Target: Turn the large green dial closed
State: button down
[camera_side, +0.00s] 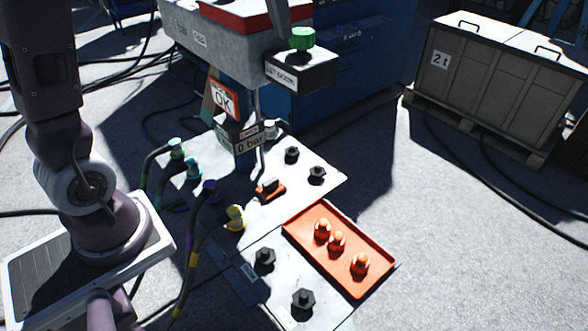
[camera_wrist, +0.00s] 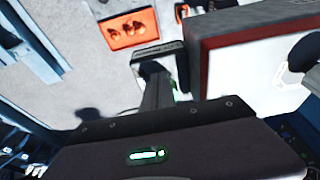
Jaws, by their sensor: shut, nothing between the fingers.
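The large green dial (camera_side: 302,40) stands on top of a dark-sided box (camera_side: 318,72) with a white label, at the upper middle of the side view. My gripper (camera_side: 281,20) comes down from the top edge of that view, just left of and behind the dial. I cannot tell whether it touches the dial. In the wrist view my gripper (camera_wrist: 154,68) is shut and empty, its fingers over the box's dark end. A sliver of green beside the fingers may be the dial, which is otherwise hidden there. The dial's angle cannot be read.
A grey housing with a red-edged lid (camera_side: 240,17) stands close left of the dial. Below are a white panel (camera_side: 300,190) with several black knobs and coloured cable plugs, and an orange tray (camera_side: 325,277) with three orange caps. A grey crate (camera_side: 490,85) stands at right.

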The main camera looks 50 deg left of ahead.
notch_tip(320, 180, up, 5)
jog(key=shift+r, duration=0.15)
jog(key=shift+s, duration=0.1)
jog(key=s+d+f+t, duration=0.1)
jog(key=s+f, duration=0.3)
jog(key=s, duration=0.4)
jog(key=s+d+f, duration=0.3)
jog(key=s+d, duration=0.1)
jog(key=s, duration=0.4)
jog(key=s+d+f+t, duration=0.1)
jog(key=s+d+f, duration=0.2)
jog(key=s, duration=0.5)
jog(key=shift+f+t, duration=0.3)
jog(key=shift+f, duration=0.5)
jog(key=shift+d, duration=0.1)
